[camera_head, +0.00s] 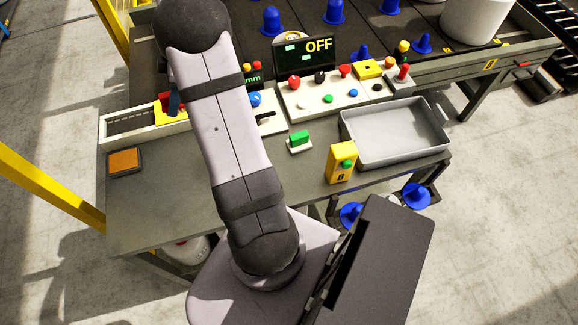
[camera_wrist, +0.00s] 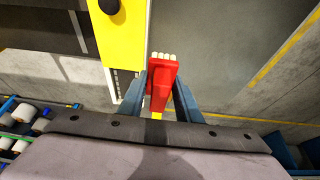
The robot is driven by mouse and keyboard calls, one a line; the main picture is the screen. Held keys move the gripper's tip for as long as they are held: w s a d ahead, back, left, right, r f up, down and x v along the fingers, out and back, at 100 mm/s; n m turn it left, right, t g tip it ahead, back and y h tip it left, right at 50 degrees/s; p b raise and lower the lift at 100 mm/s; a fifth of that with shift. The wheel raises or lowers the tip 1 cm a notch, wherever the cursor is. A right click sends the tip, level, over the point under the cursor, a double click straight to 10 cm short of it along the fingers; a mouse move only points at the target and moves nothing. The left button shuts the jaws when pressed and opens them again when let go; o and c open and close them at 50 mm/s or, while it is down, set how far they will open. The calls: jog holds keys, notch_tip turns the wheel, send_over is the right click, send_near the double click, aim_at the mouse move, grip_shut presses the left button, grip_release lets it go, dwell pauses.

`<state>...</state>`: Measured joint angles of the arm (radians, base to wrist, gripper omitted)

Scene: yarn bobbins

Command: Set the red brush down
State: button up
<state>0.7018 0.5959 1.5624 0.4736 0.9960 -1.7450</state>
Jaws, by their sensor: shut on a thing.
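The red brush (camera_wrist: 162,82) is in the wrist view, between the two blue-grey fingers of my gripper (camera_wrist: 163,92). My gripper is shut on it. Its pale bristle tufts show at its far end, and a small yellow bit shows below its near end. In the head view my arm covers most of the gripper; a dark blue finger (camera_head: 174,100) shows left of the arm, by the yellow block on the panel. I cannot make out the brush clearly there. How high the brush is above the bench is hard to tell.
A yellow block (camera_wrist: 122,35) with a black knob lies left of the brush. In the head view the bench (camera_head: 225,205) holds an orange pad (camera_head: 125,161), a green button (camera_head: 299,139), a yellow box (camera_head: 341,164) and a grey tray (camera_head: 396,157). The bench front left is clear.

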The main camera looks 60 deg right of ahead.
jog(key=s+a+f+b, duration=0.2)
jog(key=s+a, duration=0.1)
jog(key=s, duration=0.5)
jog(key=s+a+f+b, duration=0.1)
jog(key=s+a+f, duration=0.1)
jog(key=s, duration=0.6)
jog(key=shift+a+b, duration=0.35)
jog(key=shift+a, duration=0.4)
jog(key=shift+f, duration=0.2)
jog(key=shift+f, duration=4.9)
jog(key=shift+f+b, duration=0.25)
jog(key=shift+b, duration=0.2)
jog(key=o, duration=1.1)
jog(key=shift+r, duration=0.1)
jog(key=shift+r, duration=0.15)
